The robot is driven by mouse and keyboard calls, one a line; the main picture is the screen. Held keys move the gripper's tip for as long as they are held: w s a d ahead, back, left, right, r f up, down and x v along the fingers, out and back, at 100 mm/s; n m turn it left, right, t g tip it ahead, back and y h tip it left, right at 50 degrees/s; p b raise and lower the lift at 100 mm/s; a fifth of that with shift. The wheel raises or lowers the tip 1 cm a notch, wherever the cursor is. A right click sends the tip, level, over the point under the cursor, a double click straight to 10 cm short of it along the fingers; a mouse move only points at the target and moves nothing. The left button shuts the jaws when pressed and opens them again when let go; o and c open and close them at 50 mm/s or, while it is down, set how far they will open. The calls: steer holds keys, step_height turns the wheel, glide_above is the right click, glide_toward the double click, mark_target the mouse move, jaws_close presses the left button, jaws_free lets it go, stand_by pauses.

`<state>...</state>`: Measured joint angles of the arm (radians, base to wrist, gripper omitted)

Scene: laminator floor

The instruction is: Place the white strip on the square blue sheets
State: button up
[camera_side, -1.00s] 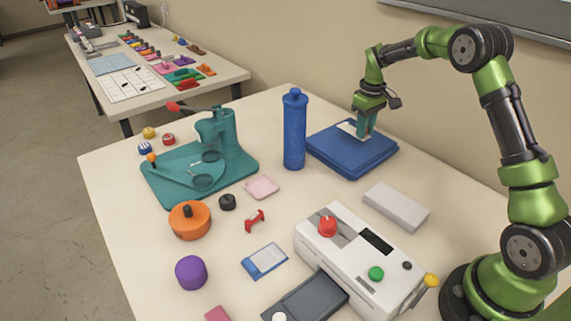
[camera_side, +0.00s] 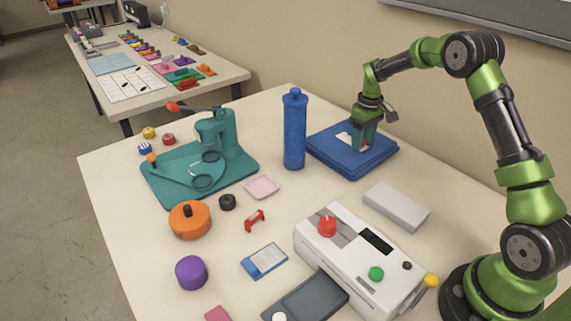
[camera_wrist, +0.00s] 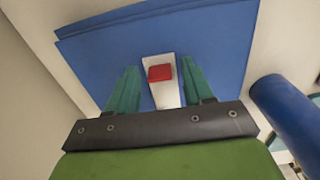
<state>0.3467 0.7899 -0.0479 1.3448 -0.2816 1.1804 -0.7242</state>
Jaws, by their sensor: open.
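The white strip (camera_wrist: 165,90) lies on the stack of square blue sheets (camera_wrist: 95,58), with a red patch (camera_wrist: 160,72) on it. My gripper (camera_wrist: 159,68) is open, with one teal finger on each side of the strip in the wrist view; a gap shows on both sides. In the side view my gripper (camera_side: 363,138) is down at the blue sheets (camera_side: 335,160), and part of the white strip (camera_side: 344,139) shows beside the fingers. The rest of the strip is hidden by them there.
A tall blue cylinder (camera_side: 294,130) stands just left of the sheets; it also shows in the wrist view (camera_wrist: 285,105). A grey-white block (camera_side: 397,206) and the white laminator (camera_side: 345,250) are in front. A teal press (camera_side: 225,150) stands at the left.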

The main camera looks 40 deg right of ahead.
steer(key=shift+r, duration=0.1)
step_height(320, 180, up, 12)
steer(key=s+a+r+t, duration=0.2)
steer(key=s+a+r, duration=0.3)
steer(key=a+r, duration=0.25)
steer(key=s+a+m+t+y, duration=0.1)
steer(key=s+a+m+t, duration=0.1)
steer(key=s+a, duration=0.5)
steer(key=s+a+m+t+y, duration=0.1)
steer(key=s+a+m+t, duration=0.1)
steer(key=s+a, duration=0.5)
steer(key=s+t, duration=0.1)
steer(key=s, duration=0.4)
steer(key=shift+s+a+r, duration=0.2)
steer(key=shift+s+a, duration=0.1)
steer(key=shift+a, duration=0.1)
